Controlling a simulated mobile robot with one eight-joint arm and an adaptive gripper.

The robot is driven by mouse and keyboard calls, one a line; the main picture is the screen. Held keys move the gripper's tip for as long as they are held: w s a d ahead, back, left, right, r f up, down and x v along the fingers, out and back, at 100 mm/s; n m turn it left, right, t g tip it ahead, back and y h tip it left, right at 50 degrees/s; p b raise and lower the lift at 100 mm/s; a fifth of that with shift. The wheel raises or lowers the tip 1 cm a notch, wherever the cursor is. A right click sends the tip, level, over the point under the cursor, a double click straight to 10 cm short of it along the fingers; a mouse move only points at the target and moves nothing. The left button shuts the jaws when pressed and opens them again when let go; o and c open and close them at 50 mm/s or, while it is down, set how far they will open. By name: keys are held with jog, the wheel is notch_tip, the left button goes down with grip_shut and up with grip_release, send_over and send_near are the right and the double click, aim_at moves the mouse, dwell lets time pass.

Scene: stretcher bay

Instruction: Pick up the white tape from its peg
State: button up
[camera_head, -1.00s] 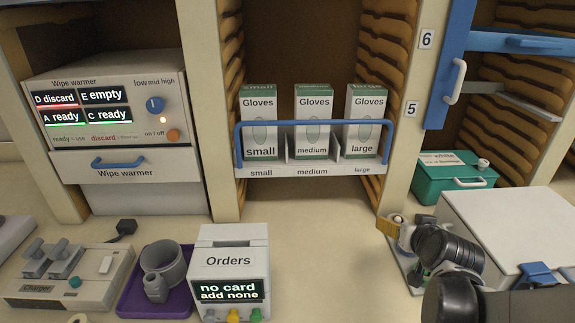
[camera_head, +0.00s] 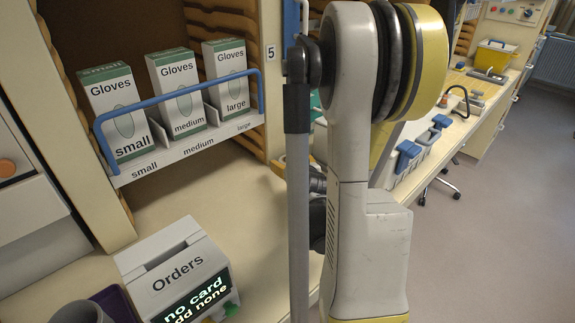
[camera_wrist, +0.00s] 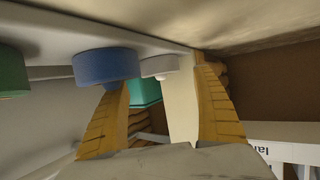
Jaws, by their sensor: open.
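The white tape (camera_wrist: 158,67) is a short pale roll in the wrist view, beside the larger blue tape (camera_wrist: 105,66). A green tape (camera_wrist: 12,72) is cut off at the left edge. My gripper (camera_wrist: 162,82) is open, with its two yellow ribbed fingers spread. The white tape shows in the gap between the fingertips, with nothing held. The left fingertip overlaps the lower edge of the blue tape in the picture. I cannot tell how far the white tape is from the fingers. Its peg is hidden. In the head view my arm hides the gripper and the tapes.
A pale panel (camera_wrist: 60,28) runs behind the tapes. A teal box (camera_wrist: 146,93) shows past the fingers. In the head view, glove boxes (camera_head: 173,90) stand behind a blue rail, and the Orders box (camera_head: 180,277) is at the front left. A counter with equipment extends at the right.

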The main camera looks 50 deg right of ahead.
aim_at(289, 160)
jog(key=b+x, duration=0.2)
jog(key=x, duration=0.2)
jog(key=shift+w+d+f, duration=0.15)
jog(key=shift+w+f, duration=0.05)
jog(key=shift+w, duration=0.1)
jog(key=shift+r, duration=0.1)
jog(key=c, duration=1.1)
